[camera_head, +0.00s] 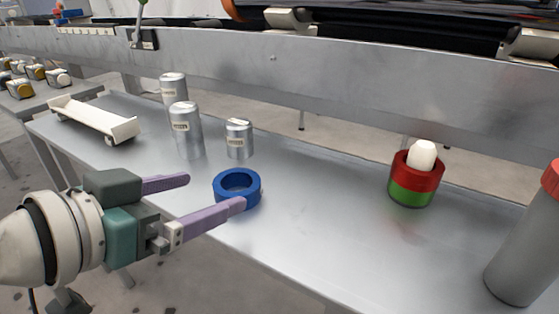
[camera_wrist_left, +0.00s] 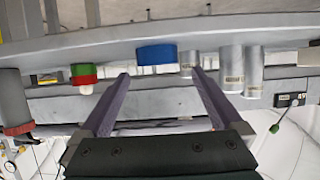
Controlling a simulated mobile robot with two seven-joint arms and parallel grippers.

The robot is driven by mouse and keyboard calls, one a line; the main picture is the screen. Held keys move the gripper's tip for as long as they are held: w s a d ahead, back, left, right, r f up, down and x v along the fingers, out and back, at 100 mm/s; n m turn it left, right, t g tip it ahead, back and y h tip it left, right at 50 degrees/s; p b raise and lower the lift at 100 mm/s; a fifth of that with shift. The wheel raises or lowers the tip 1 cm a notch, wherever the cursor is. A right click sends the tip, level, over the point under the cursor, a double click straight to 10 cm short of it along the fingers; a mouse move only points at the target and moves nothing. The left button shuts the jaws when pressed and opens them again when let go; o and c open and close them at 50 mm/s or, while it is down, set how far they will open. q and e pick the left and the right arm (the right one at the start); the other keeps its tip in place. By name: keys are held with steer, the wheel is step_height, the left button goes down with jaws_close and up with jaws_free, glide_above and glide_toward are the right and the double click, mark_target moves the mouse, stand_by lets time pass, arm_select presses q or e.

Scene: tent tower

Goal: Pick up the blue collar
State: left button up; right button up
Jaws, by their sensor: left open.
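The blue collar (camera_head: 222,192) is a thick ring lying flat on the metal table, with its hole facing up. In the left wrist view the blue collar (camera_wrist_left: 157,54) shows beyond and between my fingertips. My left gripper (camera_head: 215,192) is open, with its two purple fingers pointing at the collar. In the head view the nearer finger overlaps the collar's front edge; I cannot tell whether it touches. Nothing is between the fingers close to the palm. My left gripper also shows in the wrist view (camera_wrist_left: 160,73). My right gripper is not in view.
Several silver cans (camera_head: 186,132) stand behind the collar. A white tray (camera_head: 95,119) is at the far left. Red and green collars (camera_head: 417,178) are stacked around a white post (camera_head: 424,155) at the right. A grey cylinder (camera_head: 520,250) stands at the right edge. The table's middle (camera_head: 320,200) is clear.

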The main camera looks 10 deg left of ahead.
mark_target(247, 179)
arm_select(q)
steer(key=shift+x, duration=1)
steer(key=b+x, duration=0.1)
steer(key=x, duration=0.1)
steer(key=b+x, duration=0.1)
steer(key=x, duration=0.1)
steer(key=shift+w+d+f+b, duration=0.1)
steer(key=shift+w+d+b, duration=0.15)
steer(key=shift+d+b, duration=0.05)
steer(key=shift+w+d, duration=0.1)
steer(key=shift+w, duration=0.15)
steer(key=shift+c, duration=0.2)
steer(key=c, duration=1.3)
